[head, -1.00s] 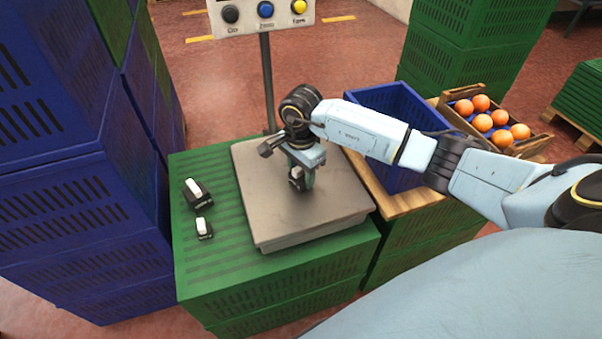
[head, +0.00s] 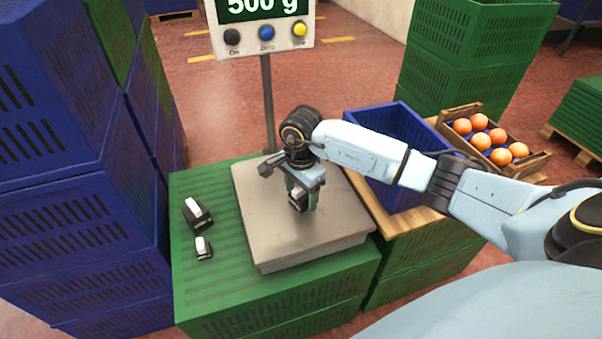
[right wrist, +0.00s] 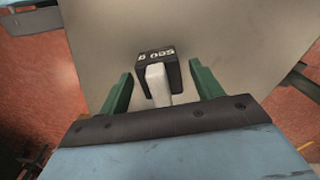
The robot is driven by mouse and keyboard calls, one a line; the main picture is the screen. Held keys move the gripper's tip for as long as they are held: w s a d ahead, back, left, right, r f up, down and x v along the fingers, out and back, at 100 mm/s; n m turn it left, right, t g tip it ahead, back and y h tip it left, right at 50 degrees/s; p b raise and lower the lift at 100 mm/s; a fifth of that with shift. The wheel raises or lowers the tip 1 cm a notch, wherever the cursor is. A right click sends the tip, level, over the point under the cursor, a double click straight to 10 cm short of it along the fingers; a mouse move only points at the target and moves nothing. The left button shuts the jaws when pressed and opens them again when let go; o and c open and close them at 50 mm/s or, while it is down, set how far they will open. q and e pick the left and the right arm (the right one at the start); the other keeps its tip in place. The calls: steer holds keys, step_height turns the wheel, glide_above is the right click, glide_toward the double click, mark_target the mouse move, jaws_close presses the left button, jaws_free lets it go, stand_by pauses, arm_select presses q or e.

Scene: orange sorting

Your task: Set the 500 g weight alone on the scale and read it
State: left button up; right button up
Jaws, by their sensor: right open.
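The 500 g weight, a black block with a white handle (right wrist: 158,82), stands on the scale's metal plate (head: 335,215), between the fingers of my right gripper (right wrist: 160,90). In the right wrist view the fingers are open, with gaps on both sides of the weight. In the head view the right gripper (head: 302,196) is low over the plate. The scale's display (head: 262,8) reads 500 g, its top cut off by the frame. No other weight is on the plate. My left gripper is not in view.
Two other black-and-white weights, a larger (head: 197,213) and a smaller one (head: 203,248), stand on the green crate (head: 215,285) left of the scale. A blue crate (head: 385,190) and a box of oranges (head: 535,165) are at the right. Blue crates (head: 85,215) are stacked at the left.

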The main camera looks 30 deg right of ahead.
step_height(320, 180, up, 11)
steer(key=p, duration=0.3)
steer(key=shift+f, duration=0.15)
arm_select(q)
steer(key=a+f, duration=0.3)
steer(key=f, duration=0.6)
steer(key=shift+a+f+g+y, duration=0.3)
arm_select(e)
steer(key=shift+r, duration=0.65)
